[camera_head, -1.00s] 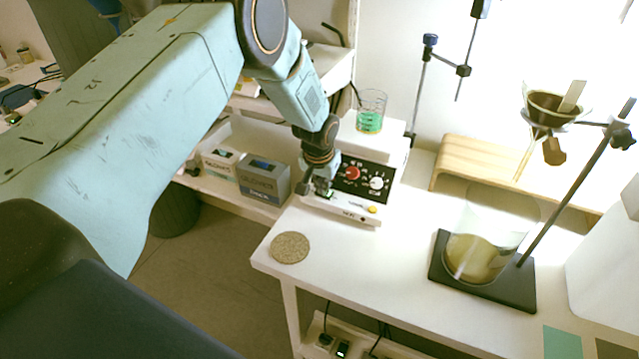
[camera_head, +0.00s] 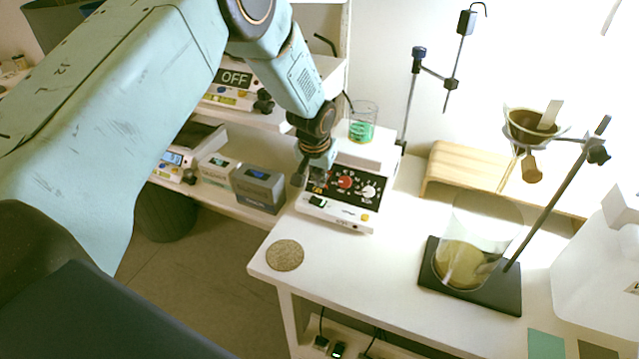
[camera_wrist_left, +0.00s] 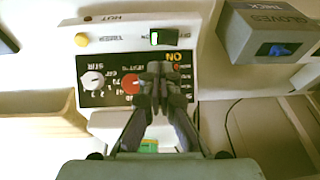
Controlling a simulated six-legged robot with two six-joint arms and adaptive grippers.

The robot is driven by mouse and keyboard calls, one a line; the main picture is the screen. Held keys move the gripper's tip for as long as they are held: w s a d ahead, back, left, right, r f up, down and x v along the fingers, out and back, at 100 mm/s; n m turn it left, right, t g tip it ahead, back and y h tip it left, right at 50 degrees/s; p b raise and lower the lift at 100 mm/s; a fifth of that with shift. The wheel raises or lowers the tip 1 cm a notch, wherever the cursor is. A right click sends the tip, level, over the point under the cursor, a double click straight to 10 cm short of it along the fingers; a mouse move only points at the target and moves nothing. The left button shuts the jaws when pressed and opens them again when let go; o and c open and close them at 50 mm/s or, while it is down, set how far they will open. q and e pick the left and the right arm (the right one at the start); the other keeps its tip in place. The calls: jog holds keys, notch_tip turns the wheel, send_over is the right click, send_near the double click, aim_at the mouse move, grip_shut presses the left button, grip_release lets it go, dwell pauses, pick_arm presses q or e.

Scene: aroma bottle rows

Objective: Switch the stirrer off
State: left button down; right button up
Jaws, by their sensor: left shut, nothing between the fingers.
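The stirrer (camera_head: 352,218) is a white box with a black panel at the table's left back corner. A glass beaker of green liquid (camera_head: 361,130) stands on top of it. The panel has a red knob (camera_head: 345,182) and a white knob (camera_head: 368,192). Below it is a dark rocker switch (camera_head: 317,201), lit green at one end; it also shows in the left wrist view (camera_wrist_left: 164,38). My left gripper (camera_head: 305,179) is shut and empty at the panel's left side. In the left wrist view its fingertips (camera_wrist_left: 155,70) lie over the panel near the switch, seemingly apart from it.
A round cork mat (camera_head: 285,255) lies at the table's front left corner. A grey glove box (camera_head: 258,187) stands on the lower shelf beside the table. A stand with a funnel (camera_head: 530,125) and a large glass vessel (camera_head: 465,258) are to the right. The table's middle front is clear.

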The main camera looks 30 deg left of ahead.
pick_arm(q)
jog(key=v, duration=0.7)
jog(key=shift+s+a, duration=0.15)
